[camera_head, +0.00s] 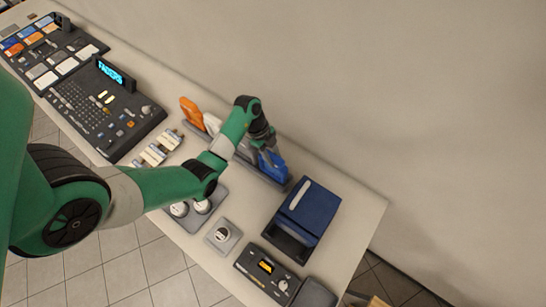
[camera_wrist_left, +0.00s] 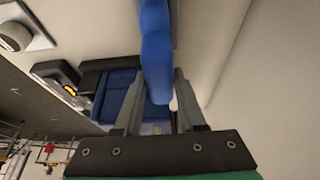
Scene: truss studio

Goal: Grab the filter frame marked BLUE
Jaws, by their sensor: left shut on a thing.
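The blue filter frame (camera_head: 273,168) stands in the dark rack near the wall side of the table. My left gripper (camera_head: 266,148) is shut on its upper part, reaching over from the left. In the left wrist view the blue frame (camera_wrist_left: 156,48) runs up between the two fingers (camera_wrist_left: 157,100). An orange frame (camera_head: 190,111) and a white frame (camera_head: 211,123) stand in the same rack to the left. The wrist and fingers hide part of the blue frame, and I cannot read its marking. My right gripper is in neither view.
A dark blue box (camera_head: 312,204) with a pale handle stands right of the rack. A control unit (camera_head: 266,268), a knob box (camera_head: 223,235) and small pale items (camera_head: 157,154) lie toward the front. Consoles (camera_head: 105,110) fill the left. The wall is close behind.

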